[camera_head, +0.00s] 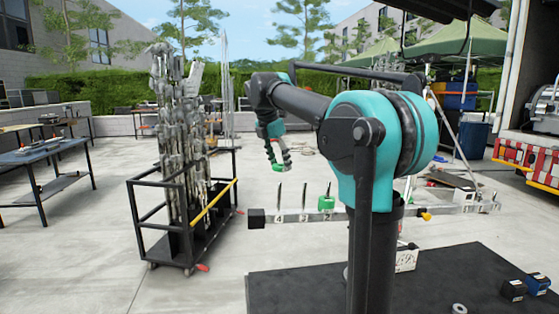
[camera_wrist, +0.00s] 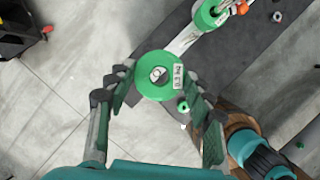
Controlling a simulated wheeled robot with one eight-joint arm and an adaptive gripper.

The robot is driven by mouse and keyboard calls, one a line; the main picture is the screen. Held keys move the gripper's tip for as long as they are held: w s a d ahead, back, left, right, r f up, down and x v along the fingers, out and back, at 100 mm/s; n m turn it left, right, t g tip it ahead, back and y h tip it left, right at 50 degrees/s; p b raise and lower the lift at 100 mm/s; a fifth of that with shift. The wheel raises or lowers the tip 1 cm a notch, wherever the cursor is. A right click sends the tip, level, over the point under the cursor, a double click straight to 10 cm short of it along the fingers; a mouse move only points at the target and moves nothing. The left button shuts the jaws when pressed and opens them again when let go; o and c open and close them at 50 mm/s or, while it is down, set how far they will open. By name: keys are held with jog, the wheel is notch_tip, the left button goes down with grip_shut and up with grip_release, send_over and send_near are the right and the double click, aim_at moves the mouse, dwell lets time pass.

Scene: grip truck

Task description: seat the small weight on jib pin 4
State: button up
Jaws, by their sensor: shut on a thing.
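The small weight is a green disc with a centre hole and a pale label (camera_wrist: 158,75), in the middle of the wrist view. My gripper (camera_wrist: 160,92) is shut on it, with a finger on each side. The grey jib bar (camera_head: 365,215) carries upright pins. Pin 4 (camera_head: 279,195) is bare, below the gripper in the picture. Pin 3 (camera_head: 304,195) is bare too. Another green weight (camera_head: 326,203) sits on pin 2.
A black block (camera_head: 256,219) closes the jib's left end. A black cart (camera_head: 188,235) with tall metal pieces stands left of it. A blue table (camera_head: 42,155) stands far left.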

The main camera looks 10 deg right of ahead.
aim_at(277, 212)
jog(key=shift+a+f, duration=0.2)
jog(key=shift+f, duration=3.6)
jog(key=shift+a+f, duration=0.2)
jog(key=shift+f, duration=3.55)
jog(key=shift+f, duration=0.15)
jog(key=o, duration=1.5)
jog(key=v, duration=1.2)
